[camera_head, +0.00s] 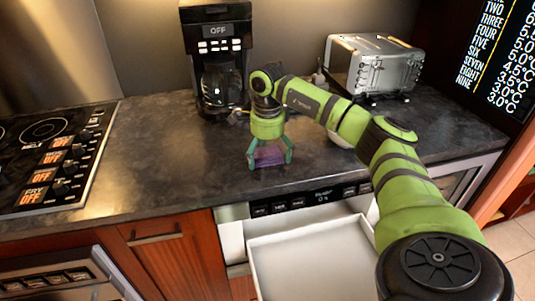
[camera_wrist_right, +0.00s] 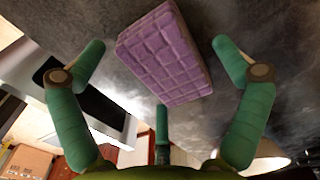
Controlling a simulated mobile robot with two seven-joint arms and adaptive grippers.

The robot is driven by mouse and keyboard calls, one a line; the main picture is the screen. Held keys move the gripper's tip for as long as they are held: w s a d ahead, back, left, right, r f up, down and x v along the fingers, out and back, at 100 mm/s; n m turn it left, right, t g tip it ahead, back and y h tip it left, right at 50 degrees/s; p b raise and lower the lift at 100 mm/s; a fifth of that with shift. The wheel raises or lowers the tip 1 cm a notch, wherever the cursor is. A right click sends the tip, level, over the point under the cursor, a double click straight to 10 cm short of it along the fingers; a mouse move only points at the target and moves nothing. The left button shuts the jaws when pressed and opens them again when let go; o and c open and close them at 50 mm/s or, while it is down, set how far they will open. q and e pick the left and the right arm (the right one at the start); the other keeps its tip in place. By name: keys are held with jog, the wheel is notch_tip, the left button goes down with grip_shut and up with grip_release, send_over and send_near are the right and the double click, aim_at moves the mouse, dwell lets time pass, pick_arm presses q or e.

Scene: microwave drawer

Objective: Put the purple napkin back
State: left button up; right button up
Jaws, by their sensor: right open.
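The purple napkin (camera_head: 268,155) is a folded, quilted-looking rectangle at the front part of the dark countertop (camera_head: 180,165). In the right wrist view the napkin (camera_wrist_right: 165,52) lies ahead of the fingers, tilted in the picture. My right gripper (camera_head: 269,159) is open, with its green fingers around the napkin from above. In the right wrist view its fingers (camera_wrist_right: 160,55) are spread to either side of the napkin, with a gap on each side. Whether any finger touches it is unclear. My left gripper is not in view.
An open white drawer (camera_head: 300,262) sticks out below the counter, under a dark control panel (camera_head: 310,198). A coffee maker (camera_head: 217,60) and a silver toaster (camera_head: 375,66) stand at the back. A stove (camera_head: 50,160) is at left. A white bowl-like thing (camera_head: 342,139) is partly hidden behind my arm.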

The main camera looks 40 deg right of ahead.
aim_at(268, 154)
notch_tip(268, 154, up, 12)
jog(key=shift+r, duration=0.2)
dwell(0.4)
dwell(0.4)
